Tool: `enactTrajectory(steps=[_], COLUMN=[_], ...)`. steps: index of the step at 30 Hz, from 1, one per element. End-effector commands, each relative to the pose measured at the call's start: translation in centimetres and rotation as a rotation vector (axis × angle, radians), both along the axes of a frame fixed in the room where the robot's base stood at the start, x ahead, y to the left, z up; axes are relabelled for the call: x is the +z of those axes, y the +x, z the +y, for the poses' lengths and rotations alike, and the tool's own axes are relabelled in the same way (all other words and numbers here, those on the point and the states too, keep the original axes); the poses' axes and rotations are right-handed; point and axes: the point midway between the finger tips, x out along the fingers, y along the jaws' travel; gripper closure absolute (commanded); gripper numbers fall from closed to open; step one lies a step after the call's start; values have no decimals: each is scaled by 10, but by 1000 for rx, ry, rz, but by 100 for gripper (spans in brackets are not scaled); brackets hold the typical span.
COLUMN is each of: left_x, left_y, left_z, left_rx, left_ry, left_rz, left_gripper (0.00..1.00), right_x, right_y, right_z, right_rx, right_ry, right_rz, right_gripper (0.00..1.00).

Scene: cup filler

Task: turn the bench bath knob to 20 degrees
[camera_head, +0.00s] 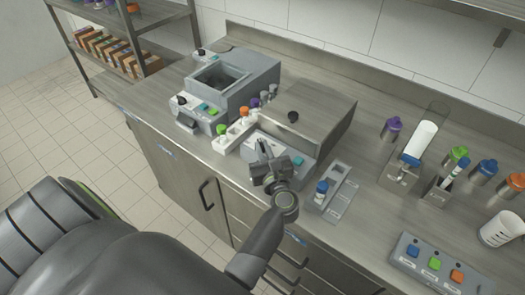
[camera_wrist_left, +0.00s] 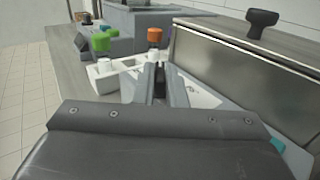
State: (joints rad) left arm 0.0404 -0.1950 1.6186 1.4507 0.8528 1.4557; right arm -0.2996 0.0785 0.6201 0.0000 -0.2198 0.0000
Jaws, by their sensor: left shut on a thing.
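The bench bath (camera_head: 312,112) is a grey box with a steel lid and a black lid handle (camera_head: 293,117). Its light sloped front panel (camera_head: 256,143) carries a teal button (camera_head: 299,161). My left gripper (camera_head: 263,150) is over the left part of this panel, with its fingers shut on the bath knob. The fingers hide the knob, so its angle cannot be read. In the left wrist view the fingers (camera_wrist_left: 158,82) point onto the panel, left of the steel lid wall (camera_wrist_left: 235,75). My right gripper is not in view.
A white rack (camera_head: 228,138) with green- and orange-capped tubes stands close left of the panel. Another grey device (camera_head: 240,75) with an open well is behind it.

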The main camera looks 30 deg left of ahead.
Motion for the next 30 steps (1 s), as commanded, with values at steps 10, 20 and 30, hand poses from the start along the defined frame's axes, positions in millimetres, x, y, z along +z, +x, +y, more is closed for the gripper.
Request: enactTrajectory(steps=[10,20,30], left_x=[3,1,15], left_y=[1,0,0], left_z=[0,0,0], left_rx=[-1,-1,-1], left_ry=[2,0,-1], left_rz=[-6,-1,-2], left_gripper=[84,67,67], right_x=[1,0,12], right_y=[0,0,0], right_z=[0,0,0], right_rx=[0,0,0], right_ry=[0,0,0], right_rz=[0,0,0], right_gripper=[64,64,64])
